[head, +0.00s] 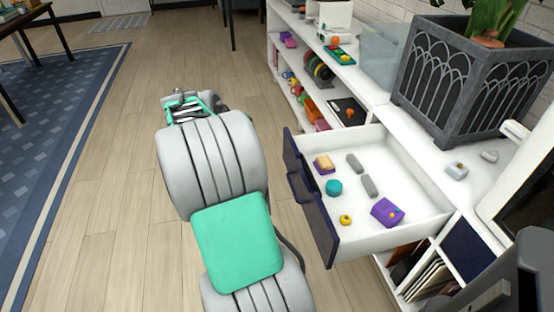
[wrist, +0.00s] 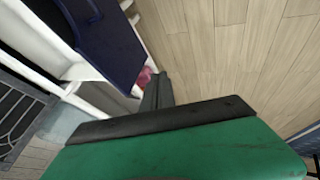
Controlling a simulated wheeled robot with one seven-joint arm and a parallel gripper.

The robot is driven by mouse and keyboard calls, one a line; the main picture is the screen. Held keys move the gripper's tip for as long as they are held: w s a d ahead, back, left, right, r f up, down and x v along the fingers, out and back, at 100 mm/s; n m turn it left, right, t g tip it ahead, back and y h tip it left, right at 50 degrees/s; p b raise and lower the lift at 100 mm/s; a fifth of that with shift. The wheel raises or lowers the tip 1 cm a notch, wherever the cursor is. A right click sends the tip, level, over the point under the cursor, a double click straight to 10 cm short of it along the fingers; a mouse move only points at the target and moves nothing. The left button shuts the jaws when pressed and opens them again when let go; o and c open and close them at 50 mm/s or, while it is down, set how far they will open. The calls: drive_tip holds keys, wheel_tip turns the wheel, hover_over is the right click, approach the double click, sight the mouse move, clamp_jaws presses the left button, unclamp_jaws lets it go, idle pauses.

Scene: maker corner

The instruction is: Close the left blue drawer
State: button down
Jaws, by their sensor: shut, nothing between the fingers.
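The blue drawer (head: 311,207) is pulled well out of the white cabinet in the head view. Its dark blue front with a handle (head: 300,188) faces left. Inside lie a purple box (head: 387,212), a teal round piece (head: 334,187), a yellow piece (head: 345,220), grey bars (head: 361,173) and a purple-and-tan block (head: 324,164). A dark blue panel also shows in the wrist view (wrist: 106,38). My gripper (wrist: 156,92) is shut and empty, with its fingers together in the wrist view. In the head view my arm is left of the drawer front, apart from it.
A planter (head: 463,85) stands on the white cabinet top behind the drawer. Shelves (head: 300,80) with colourful items run along the wall beyond. Another dark blue front (head: 465,248) sits in the cabinet at lower right. The wooden floor (head: 110,190) at left is clear.

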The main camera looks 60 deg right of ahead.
drive_tip(key=s+d, duration=0.1)
drive_tip(key=d, duration=0.1)
drive_tip(key=b, duration=0.2)
approach(284, 152)
wheel_tip(284, 152, down, 4)
drive_tip(key=w, duration=0.3)
drive_tip(key=shift+s+d+r, duration=0.1)
drive_tip(key=shift+s+d, duration=1.1)
drive_tip(key=shift+s, duration=0.3)
